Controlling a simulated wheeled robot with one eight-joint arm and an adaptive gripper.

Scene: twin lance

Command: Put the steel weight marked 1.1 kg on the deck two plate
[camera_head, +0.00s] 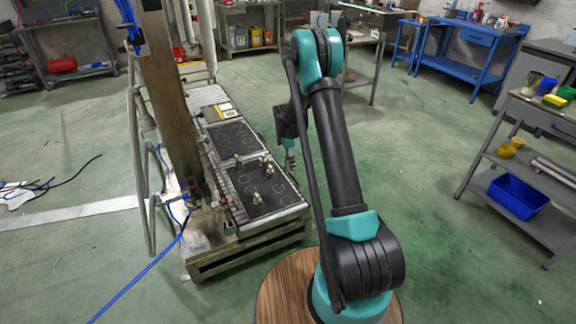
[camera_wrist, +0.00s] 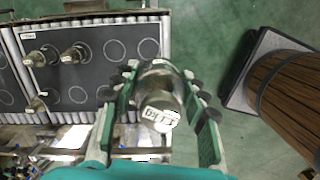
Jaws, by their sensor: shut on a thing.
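My gripper (camera_wrist: 161,72) is shut on a steel weight (camera_wrist: 158,112) in the wrist view. The weight is a shiny cylinder with a pale label on its end; the label is tilted and hard to read. In the head view my gripper (camera_head: 289,148) hangs beside the right edge of the bench. Two dark plates with drawn circles lie on the bench: a near plate (camera_head: 284,196) and a far plate (camera_head: 232,136). The near plate shows in the wrist view (camera_wrist: 92,78), left of my gripper. I cannot read which plate is deck two.
Several other steel weights stand on or by the near plate, including one at its front (camera_head: 256,199) and one near its label (camera_wrist: 40,57). A wooden post (camera_head: 170,100) rises at the bench's left side. A shelf with a blue bin (camera_head: 518,194) stands right. Floor between is clear.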

